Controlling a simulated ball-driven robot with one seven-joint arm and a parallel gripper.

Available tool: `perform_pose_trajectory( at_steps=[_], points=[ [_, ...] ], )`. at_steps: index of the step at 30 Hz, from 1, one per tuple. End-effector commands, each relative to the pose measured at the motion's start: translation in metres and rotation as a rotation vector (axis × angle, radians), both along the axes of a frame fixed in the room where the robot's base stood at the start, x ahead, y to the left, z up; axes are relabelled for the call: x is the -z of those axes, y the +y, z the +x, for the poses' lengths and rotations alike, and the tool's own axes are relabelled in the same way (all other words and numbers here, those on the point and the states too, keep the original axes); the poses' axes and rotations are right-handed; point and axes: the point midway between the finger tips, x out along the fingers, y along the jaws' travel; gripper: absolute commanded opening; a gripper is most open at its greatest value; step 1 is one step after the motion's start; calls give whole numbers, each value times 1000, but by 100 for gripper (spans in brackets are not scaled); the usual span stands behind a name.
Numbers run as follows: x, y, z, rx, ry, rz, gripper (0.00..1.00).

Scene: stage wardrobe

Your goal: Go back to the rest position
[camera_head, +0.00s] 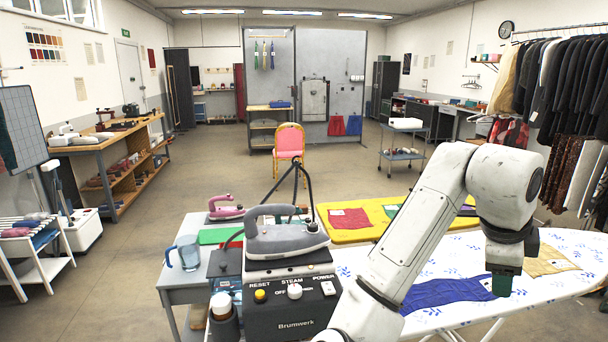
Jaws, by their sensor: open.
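My white arm (410,240) reaches up from the lower middle and bends down at the right. My gripper (504,280) points down over the ironing board (350,262), which has a white cover with blue flowers. A dark green block shape shows at the gripper's end; the fingers cannot be told apart there. A blue folded cloth (445,293) lies on the board just left of the gripper. A yellow cloth (548,260) lies to its right. The gap between gripper and board is hard to judge.
A steam station (290,307) with a grey iron (285,238) on top stands close in front, left of my arm. A blue jug (187,252) stands on a grey table. A yellow board (348,234) holds coloured cloths.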

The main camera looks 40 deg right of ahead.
Motion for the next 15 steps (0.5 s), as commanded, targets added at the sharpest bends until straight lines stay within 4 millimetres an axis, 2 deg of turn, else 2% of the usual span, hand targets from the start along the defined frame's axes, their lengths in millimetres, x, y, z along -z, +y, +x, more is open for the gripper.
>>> perform_pose_trajectory(
  at_steps=[4, 8, 11, 15],
  points=[
    [22, -4, 16, -295, 146, -105, 58],
    [45, 0, 35, -574, 273, -169, 58],
    [67, 9, 50, -799, 370, -199, 58],
    [107, 32, 67, -1125, 499, -214, 58]
  ],
)
